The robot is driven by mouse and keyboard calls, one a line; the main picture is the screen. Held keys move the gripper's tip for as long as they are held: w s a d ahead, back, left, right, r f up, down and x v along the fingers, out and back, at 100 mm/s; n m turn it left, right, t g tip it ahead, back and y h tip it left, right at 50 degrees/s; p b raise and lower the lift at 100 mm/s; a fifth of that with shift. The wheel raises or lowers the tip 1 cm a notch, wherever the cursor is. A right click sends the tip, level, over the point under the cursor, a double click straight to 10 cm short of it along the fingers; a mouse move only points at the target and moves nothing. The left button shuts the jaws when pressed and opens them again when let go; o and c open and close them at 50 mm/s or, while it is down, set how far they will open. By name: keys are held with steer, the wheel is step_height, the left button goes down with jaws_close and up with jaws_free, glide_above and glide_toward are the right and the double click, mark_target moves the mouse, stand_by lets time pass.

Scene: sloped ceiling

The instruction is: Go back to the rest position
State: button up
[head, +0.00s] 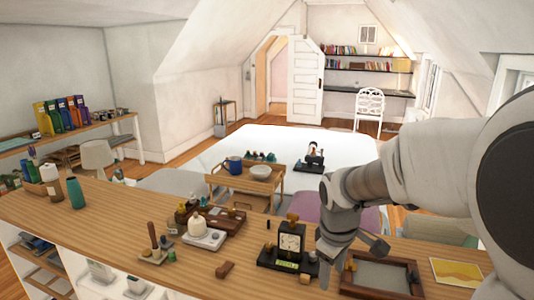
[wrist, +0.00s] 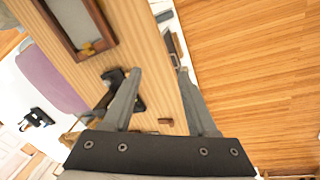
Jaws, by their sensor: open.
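The framed tray (wrist: 107,22) lies at the upper left there. A dark object, partly hidden by the left finger, sits on the wood. A small brown block (wrist: 165,121) lies below and between the fingers.
Left of the clock stand a white kettle-like item on a scale (head: 204,238), a wooden box (head: 222,218) and a small brown block (head: 225,270). Bottles (head: 75,192) stand at the far left. Behind are a wooden trolley (head: 245,180) and a bed (head: 310,145). Bare floor (wrist: 250,80) shows beyond the shelf edge.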

steer(key=s+r+m+t, duration=0.1)
steer(key=s+r+m, duration=0.3)
steer(key=s, duration=0.5)
steer(key=s+r+m+t, duration=0.2)
steer(key=s+r+m, duration=0.2)
steer(key=s, duration=0.5)
steer(key=shift+s+r+m+t+y, duration=0.15)
steer(key=shift+r+m+t+y, duration=0.2)
steer(key=shift+r, duration=0.3)
